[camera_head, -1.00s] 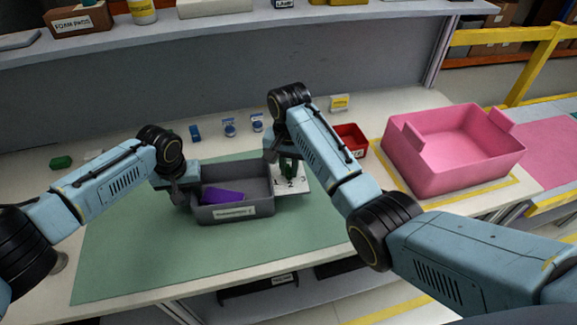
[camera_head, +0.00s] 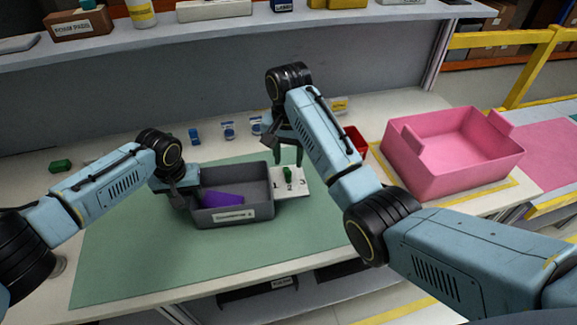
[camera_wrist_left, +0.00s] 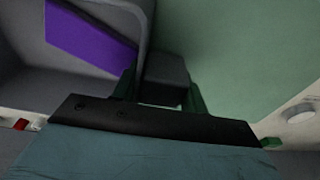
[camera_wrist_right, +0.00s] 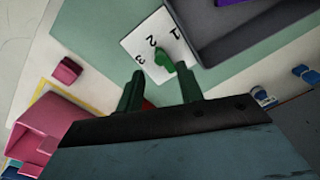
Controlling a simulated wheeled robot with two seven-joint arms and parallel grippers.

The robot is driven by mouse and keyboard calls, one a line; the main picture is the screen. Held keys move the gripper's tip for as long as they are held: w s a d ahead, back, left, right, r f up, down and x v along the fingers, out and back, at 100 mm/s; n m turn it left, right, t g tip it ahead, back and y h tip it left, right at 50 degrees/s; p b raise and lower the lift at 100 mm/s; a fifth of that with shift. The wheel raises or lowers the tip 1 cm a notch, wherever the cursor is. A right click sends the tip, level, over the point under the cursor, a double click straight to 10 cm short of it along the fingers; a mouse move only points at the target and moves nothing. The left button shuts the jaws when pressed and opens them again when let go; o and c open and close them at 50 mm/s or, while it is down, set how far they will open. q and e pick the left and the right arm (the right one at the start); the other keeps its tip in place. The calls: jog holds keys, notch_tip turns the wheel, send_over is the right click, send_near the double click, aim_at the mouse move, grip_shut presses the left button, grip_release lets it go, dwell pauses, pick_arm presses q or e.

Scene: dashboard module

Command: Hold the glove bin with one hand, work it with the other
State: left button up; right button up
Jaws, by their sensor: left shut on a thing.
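The glove bin (camera_head: 256,210) is an open grey box with a white label on its front, standing on the green mat. A purple thing (camera_head: 222,199) lies inside it. My left gripper (camera_head: 188,192) is shut on a dark grey tab (camera_wrist_left: 165,78) at the bin's left side. A white plate (camera_head: 298,180) marked 1, 2, 3 is at the bin's right side. A green knob (camera_wrist_right: 165,62) stands on it, near the 2. My right gripper (camera_head: 288,155) is above the plate; its green fingers are apart, with nothing between them in the right wrist view (camera_wrist_right: 160,95).
A pink tub (camera_head: 450,165) stands on the right in a yellow outline. A small red bin (camera_head: 357,142) is partly hidden behind my right arm. Small blue-and-white items (camera_head: 228,130) and a green block (camera_head: 60,166) lie at the back. The front of the green mat (camera_head: 200,262) is clear.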

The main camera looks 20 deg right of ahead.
jog(key=shift+r, duration=1.2)
pick_arm(q)
jog(key=o, duration=1.4)
jog(key=shift+c, duration=0.2)
